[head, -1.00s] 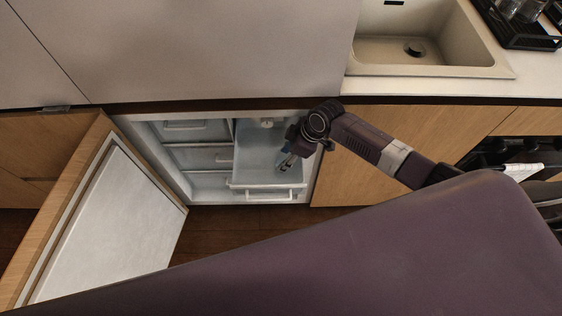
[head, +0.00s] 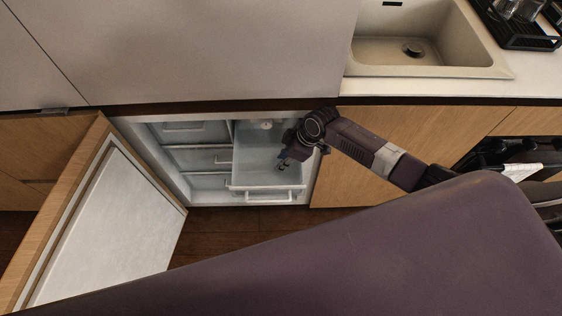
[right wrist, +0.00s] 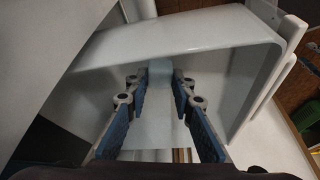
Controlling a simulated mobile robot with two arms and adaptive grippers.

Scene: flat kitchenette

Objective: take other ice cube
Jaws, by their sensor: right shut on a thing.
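My right gripper (head: 284,163) reaches down into the pulled-out clear freezer drawer (head: 265,187). In the right wrist view the blue-padded fingers of the right gripper (right wrist: 160,78) are closed on a small pale, translucent ice cube (right wrist: 160,69) at their tips. The cube is hard to make out in the head view. The pale drawer walls (right wrist: 190,30) surround the fingers in the wrist view. My left gripper is not in view.
The freezer door (head: 105,230) stands open at the left. A small whitish item (head: 266,125) shows at the back above the drawer; I cannot tell what it is. Wooden cabinet fronts (head: 380,165) are to the right, with the sink (head: 425,55) above.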

